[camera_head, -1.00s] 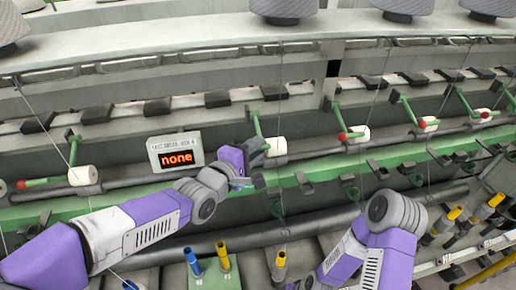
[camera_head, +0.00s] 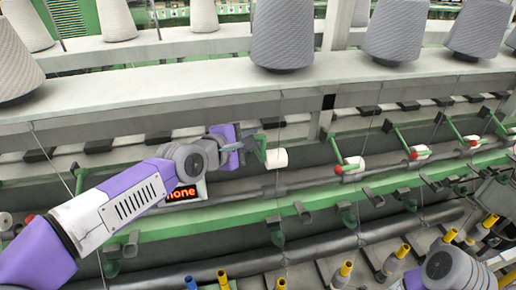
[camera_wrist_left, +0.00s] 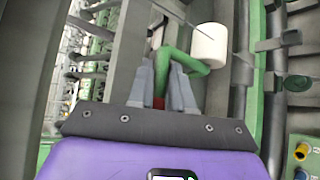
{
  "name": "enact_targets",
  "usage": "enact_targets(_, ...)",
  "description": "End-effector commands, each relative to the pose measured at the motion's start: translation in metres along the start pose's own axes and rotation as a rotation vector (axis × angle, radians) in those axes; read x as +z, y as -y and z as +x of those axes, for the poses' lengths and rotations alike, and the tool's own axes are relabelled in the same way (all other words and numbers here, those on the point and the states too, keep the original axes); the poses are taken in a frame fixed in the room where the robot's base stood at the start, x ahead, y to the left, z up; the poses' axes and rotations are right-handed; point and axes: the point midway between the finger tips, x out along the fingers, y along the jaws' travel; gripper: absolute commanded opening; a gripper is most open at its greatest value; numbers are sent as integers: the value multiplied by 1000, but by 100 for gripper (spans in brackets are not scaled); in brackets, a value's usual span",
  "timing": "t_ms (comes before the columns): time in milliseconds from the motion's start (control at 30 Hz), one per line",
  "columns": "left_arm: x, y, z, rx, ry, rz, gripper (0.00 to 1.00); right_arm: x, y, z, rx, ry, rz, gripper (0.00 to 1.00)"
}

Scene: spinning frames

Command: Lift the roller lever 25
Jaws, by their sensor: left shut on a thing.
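The roller lever is a green arm (camera_head: 260,148) with a white roller (camera_head: 277,158), right of the display in the head view. The roller is held clear above the dark shaft. My left gripper (camera_head: 248,146) is shut on the lever's end, left of the roller. In the left wrist view the two fingers (camera_wrist_left: 163,88) close around the green lever (camera_wrist_left: 177,58), with a bit of red between them and the white roller (camera_wrist_left: 208,46) beyond. The number 25 cannot be read. My right gripper is outside the view; only part of that arm shows at bottom right.
Neighbouring white rollers (camera_head: 354,165) with red-tipped green levers rest along the shaft (camera_head: 315,180). A display (camera_head: 186,193) is partly behind my left arm. Large grey yarn cones (camera_head: 282,35) stand on the ledge above. Yellow- and blue-topped spindles (camera_head: 345,269) stand below.

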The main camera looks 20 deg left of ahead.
Motion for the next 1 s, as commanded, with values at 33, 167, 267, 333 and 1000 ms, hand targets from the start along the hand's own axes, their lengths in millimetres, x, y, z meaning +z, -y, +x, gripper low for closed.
enact_targets(33, 1, -1, 2, -28, 1, -17, 0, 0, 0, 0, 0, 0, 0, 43)
enact_targets(167, -2, -8, 4, -63, 0, -47, 0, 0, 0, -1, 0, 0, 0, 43)
enact_targets(267, -4, -13, 5, -62, -1, -45, 0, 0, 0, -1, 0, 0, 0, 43)
enact_targets(333, -5, -16, 6, -63, -1, -45, 0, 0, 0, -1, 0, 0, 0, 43)
enact_targets(1000, -6, -23, 6, -56, -1, -43, 29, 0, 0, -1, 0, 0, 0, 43)
